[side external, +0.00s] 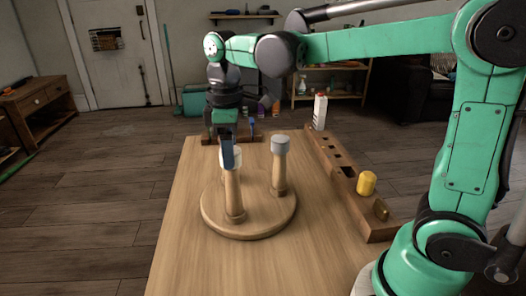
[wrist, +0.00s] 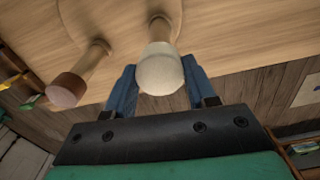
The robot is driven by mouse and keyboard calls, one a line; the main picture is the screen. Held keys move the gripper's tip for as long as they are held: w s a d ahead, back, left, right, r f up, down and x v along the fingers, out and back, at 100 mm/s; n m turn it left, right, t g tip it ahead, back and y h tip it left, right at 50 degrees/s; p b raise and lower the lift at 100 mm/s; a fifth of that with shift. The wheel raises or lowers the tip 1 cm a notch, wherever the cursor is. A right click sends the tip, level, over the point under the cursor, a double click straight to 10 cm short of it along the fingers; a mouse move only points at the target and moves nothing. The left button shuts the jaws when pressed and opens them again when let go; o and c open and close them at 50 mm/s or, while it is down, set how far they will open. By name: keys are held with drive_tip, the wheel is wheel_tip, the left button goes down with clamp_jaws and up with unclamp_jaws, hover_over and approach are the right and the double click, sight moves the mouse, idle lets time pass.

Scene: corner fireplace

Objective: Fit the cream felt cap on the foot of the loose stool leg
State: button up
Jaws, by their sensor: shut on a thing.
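The cream felt cap (side external: 237,159) is at the top of the nearer upright stool leg (side external: 233,195). My gripper (side external: 229,157) reaches down from above with its blue fingers on the cap. In the wrist view, my gripper (wrist: 158,78) has one finger on each side of the cap (wrist: 160,70), and the leg (wrist: 160,28) shows just beyond it, in line. I cannot tell how far the cap sits over the foot. The leg stands on a round wooden stool seat (side external: 260,228).
A long wooden rack (side external: 335,165) with holes runs along the table's right side. It holds a yellow cylinder (side external: 366,184) and a dark olive piece (side external: 381,209). The table's (side external: 185,255) front left is clear.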

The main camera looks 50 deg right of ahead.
drive_tip(key=shift+f, duration=1.1)
idle(0.3)
drive_tip(key=o, duration=1.2)
drive_tip(key=shift+r, duration=0.1)
wheel_tip(320, 180, up, 5)
drive_tip(key=shift+f, duration=0.15)
drive_tip(key=shift+r, duration=0.25)
drive_tip(key=shift+s+m, duration=0.3)
drive_tip(key=s+d+f+m+t, duration=0.1)
drive_tip(key=s+f+m+t, duration=0.5)
drive_tip(key=m+t, duration=0.1)
drive_tip(key=shift+s+d, duration=0.15)
